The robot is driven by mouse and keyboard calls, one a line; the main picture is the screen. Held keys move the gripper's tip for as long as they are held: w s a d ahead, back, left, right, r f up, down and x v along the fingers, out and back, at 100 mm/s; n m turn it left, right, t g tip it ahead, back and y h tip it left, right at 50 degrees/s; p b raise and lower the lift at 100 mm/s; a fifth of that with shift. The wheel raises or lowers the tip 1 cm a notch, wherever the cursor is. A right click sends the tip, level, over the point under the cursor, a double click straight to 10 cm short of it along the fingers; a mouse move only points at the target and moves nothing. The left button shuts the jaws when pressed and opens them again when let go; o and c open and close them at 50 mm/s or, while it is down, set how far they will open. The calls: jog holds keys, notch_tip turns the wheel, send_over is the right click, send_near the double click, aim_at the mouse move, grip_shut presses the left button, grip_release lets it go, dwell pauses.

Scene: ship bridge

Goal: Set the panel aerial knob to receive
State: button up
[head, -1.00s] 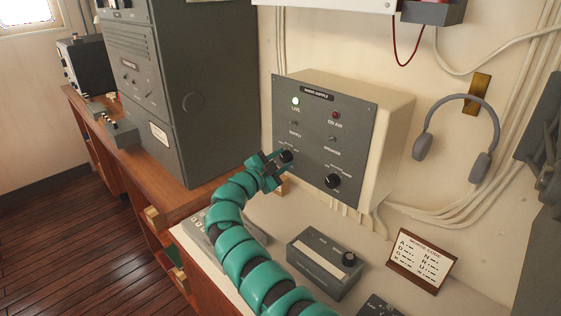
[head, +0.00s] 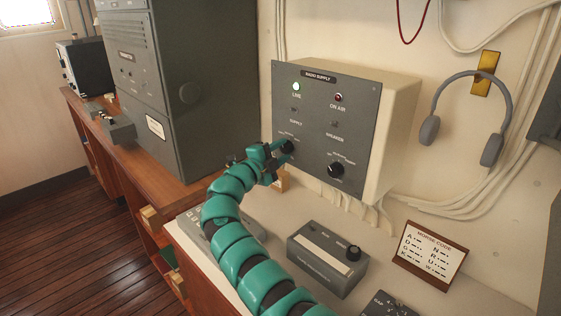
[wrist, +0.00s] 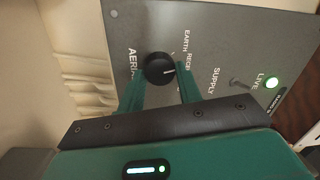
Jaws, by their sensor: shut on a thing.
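The grey radio supply panel (head: 350,122) is on the wall unit. Its aerial knob (head: 287,146), black and round, is at the panel's lower left. In the wrist view the knob (wrist: 158,67) has a white pointer line aimed right, towards the partly hidden "RECE…" lettering (wrist: 189,62). "EARTH" is beside that lettering, and "AERIAL" is on the knob's other side. My gripper (head: 280,150) is at the knob; in the wrist view its teal fingers (wrist: 160,78) are shut on it from both sides. One finger hides part of the lettering.
The live lamp (head: 296,86) glows green; the on air lamp (head: 338,97) looks unlit. Another black knob (head: 335,170) is at the panel's lower right. Below are a grey box (head: 327,262) and a Morse code card (head: 430,252). Headphones (head: 490,150) hang at right.

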jog(key=shift+f+m+b, duration=0.2)
jog(key=shift+m+b, duration=1)
jog(key=shift+m, duration=0.2)
jog(key=o, duration=1)
jog(key=shift+r, duration=0.1)
jog(key=b+v, duration=0.1)
jog(key=v, duration=0.7)
jog(key=b+v, duration=0.1)
jog(key=v, duration=0.8)
jog(key=shift+a+f, duration=0.2)
jog(key=shift+f, duration=0.05)
